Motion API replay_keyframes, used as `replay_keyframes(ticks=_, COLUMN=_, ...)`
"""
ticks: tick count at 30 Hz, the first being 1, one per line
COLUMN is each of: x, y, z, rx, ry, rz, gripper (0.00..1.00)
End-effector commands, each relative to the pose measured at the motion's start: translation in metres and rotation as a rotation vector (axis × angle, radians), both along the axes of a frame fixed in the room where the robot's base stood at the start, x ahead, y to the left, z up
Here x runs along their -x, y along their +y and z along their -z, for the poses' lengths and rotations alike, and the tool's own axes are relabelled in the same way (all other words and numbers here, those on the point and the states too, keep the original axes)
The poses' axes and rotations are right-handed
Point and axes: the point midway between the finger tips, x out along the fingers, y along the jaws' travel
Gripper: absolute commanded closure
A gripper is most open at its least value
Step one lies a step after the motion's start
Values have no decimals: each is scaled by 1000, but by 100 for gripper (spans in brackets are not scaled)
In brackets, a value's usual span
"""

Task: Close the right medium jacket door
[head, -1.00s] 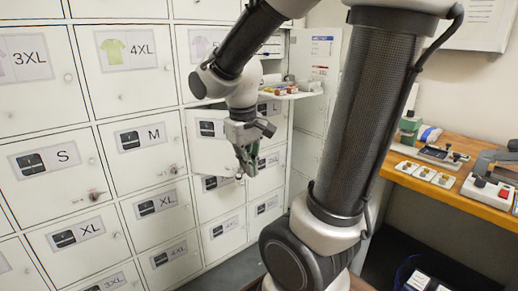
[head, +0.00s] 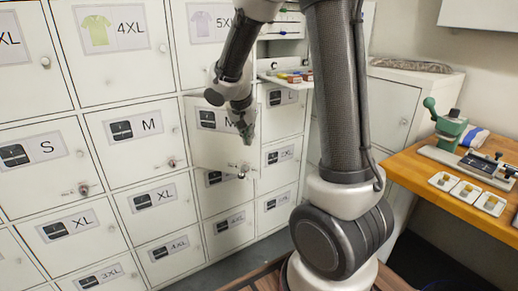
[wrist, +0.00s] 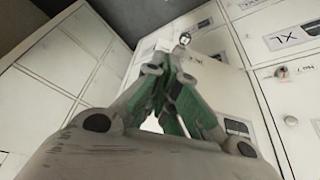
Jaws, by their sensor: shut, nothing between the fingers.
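The right medium jacket door (head: 222,152) is a white locker door with an M label, in the middle of the locker bank in the head view. It stands ajar: its lower edge slopes out from the bank, and its knob (head: 243,174) is at the lower right corner. My gripper (head: 247,136) is shut and empty, pointing down in front of the door's right side and hiding part of its label. I cannot tell whether the fingers touch the door. In the wrist view, the shut green-padded fingers (wrist: 168,62) point toward white locker fronts.
The left M door (head: 135,155) and its neighbours look shut. An open shelf (head: 285,76) with small boxes juts out above right of my gripper. A wooden bench (head: 455,195) with a green-handled press (head: 447,128) stands at the right.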

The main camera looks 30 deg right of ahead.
Motion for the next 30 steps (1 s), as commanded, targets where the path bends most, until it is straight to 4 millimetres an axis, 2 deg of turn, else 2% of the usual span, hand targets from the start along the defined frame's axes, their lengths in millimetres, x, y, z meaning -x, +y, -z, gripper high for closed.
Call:
replay_keyframes(ticks=4, x=-1, y=-1, z=4, rx=-14, ry=-15, rz=48, gripper=100)
replay_keyframes(ticks=8, x=-4, y=-6, z=18, rx=-13, ry=-13, rz=51, gripper=100)
replay_keyframes(ticks=20, x=-22, y=-29, z=93, rx=-13, ry=-10, rz=49, gripper=100)
replay_keyframes(ticks=25, x=-40, y=-47, z=94, rx=-15, ry=-16, rz=50, gripper=100)
replay_keyframes(ticks=30, x=-48, y=-57, z=93, rx=-14, ry=-15, rz=49, gripper=100)
